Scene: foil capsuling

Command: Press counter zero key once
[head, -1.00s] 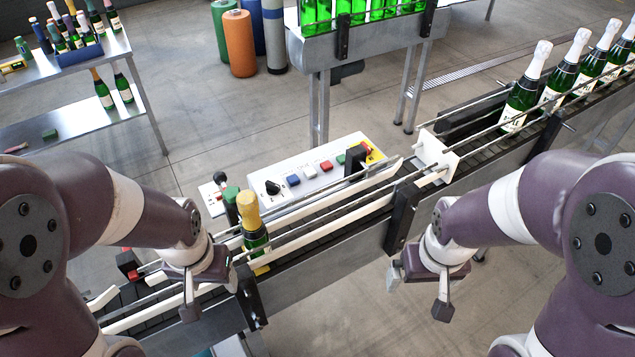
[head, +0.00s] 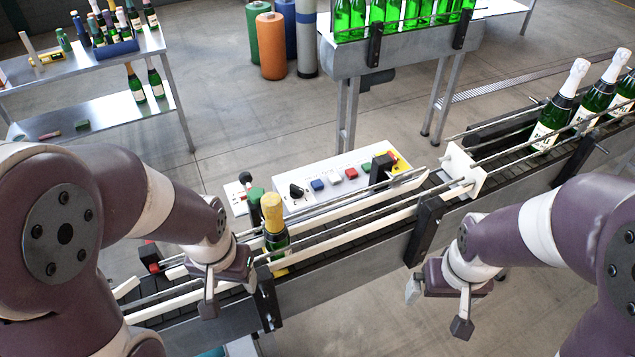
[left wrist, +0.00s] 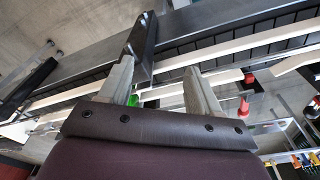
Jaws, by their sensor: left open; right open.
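The white control panel (head: 330,197) stands on the far side of the conveyor, in the middle of the head view. It carries a black knob (head: 297,191), a blue key (head: 318,184), a white key (head: 336,176), a red key (head: 351,172) and a partly hidden green key (head: 368,166). Their labels are too small to read. My left gripper (head: 228,291) is open and empty at the conveyor's near side, left of the panel and apart from it. Its open fingers also show in the left wrist view (left wrist: 161,92). My right gripper (head: 437,308) is open and empty on the near side, right of the panel.
A gold-capped bottle (head: 274,228) stands on the conveyor between white guide rails (head: 340,236), close to my left gripper. A black bracket (head: 424,230) rises from the near rail. White-foiled bottles (head: 556,108) stand farther right. A side table (head: 85,64) holds more bottles.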

